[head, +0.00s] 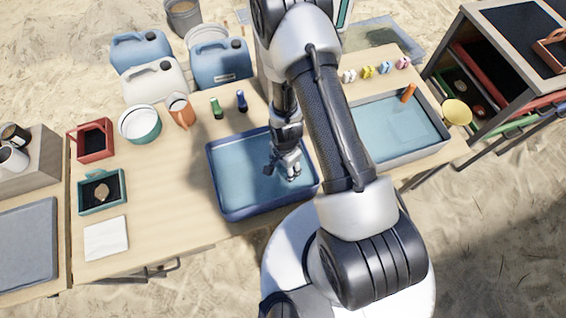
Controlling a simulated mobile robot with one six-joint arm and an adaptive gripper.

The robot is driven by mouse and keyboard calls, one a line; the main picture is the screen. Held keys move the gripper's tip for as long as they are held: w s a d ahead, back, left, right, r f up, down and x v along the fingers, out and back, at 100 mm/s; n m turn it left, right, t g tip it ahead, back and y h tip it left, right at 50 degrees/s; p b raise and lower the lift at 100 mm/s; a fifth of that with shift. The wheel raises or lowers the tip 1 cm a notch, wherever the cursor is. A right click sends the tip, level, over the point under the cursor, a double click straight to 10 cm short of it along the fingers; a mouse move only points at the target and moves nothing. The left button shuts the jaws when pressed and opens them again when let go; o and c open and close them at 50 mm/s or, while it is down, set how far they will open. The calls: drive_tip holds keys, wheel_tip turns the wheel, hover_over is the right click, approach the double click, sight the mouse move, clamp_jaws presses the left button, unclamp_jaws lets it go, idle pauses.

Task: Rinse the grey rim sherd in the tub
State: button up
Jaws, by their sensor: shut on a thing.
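My gripper (284,168) points down into the blue-rimmed tub (232,190) of water, right of the tub's middle. It is shut on a small grey piece, taken as the grey rim sherd, which the fingers mostly hide; its outline is hard to make out. I cannot tell whether it touches the water or how deep it is. A second, pale grey tub (447,142) of water stands to the right, partly behind my arm, with an orange-handled tool (408,93) at its far edge.
Green tray (84,210) holds a brown sherd (102,192); red tray (80,155) and white cloth (106,239) are nearby. Jerrycans stand beyond.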

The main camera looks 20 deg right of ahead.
drive_tip(key=shift+s, duration=0.15)
drive_tip(key=shift+w+b, duration=0.75)
drive_tip(key=shift+w, duration=2.25)
wheel_tip(320, 180, up, 10)
drive_tip(key=p, duration=0.6)
drive_tip(key=shift+p, duration=0.3)
wheel_tip(320, 180, up, 5)
drive_tip(key=p, duration=0.3)
